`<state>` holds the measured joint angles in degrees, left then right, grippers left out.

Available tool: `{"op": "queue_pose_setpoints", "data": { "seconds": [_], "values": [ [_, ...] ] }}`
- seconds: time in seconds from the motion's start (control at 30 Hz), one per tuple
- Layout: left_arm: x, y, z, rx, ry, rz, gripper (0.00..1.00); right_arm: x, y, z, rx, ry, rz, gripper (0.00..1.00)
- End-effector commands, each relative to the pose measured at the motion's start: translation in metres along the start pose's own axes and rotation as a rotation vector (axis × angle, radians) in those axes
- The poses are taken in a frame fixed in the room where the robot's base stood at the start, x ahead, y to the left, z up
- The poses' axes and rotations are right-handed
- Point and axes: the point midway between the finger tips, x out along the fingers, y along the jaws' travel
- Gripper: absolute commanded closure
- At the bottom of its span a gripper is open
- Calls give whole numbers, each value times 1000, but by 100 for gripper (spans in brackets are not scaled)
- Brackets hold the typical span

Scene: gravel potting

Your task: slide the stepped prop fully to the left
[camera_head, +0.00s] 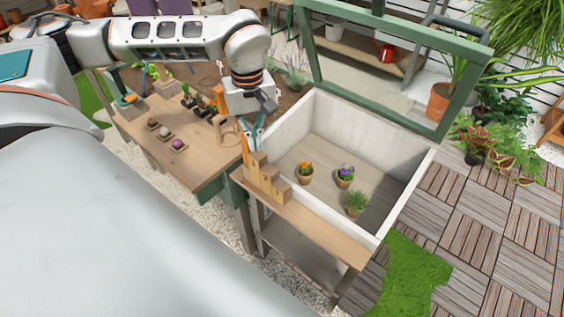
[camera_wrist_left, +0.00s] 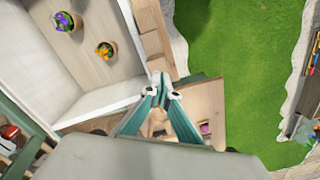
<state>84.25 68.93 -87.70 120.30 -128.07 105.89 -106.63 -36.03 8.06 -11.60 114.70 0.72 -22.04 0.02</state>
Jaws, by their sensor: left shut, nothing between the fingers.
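The stepped prop (camera_head: 266,184) is a light wooden block with several steps, standing on the narrow wooden ledge (camera_head: 318,232) along the front of the white-walled box. It sits at the ledge's left end, tall side to the left. In the left wrist view the prop (camera_wrist_left: 151,32) shows at the top middle. My left gripper (camera_head: 250,146) is shut and empty, pointing down just behind and left of the prop's tall end. Its fingertips (camera_wrist_left: 160,88) meet close to the prop; I cannot tell whether they touch it. My right gripper is not in view.
The white-walled box (camera_head: 407,192) holds several small potted plants. Its green-framed lid (camera_head: 452,108) stands open behind. A wooden workbench (camera_head: 200,168) with small pots and tools is to the left. The ledge right of the prop is clear.

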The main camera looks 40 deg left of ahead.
Motion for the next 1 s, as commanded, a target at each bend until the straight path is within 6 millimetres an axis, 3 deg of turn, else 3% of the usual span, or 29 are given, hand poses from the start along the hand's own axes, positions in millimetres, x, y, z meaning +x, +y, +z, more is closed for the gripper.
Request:
{"op": "queue_pose_setpoints", "data": {
  "seconds": [1.0],
  "values": [
    [0,9,16,-1,0,0,100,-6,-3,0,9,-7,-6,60]
  ]
}}
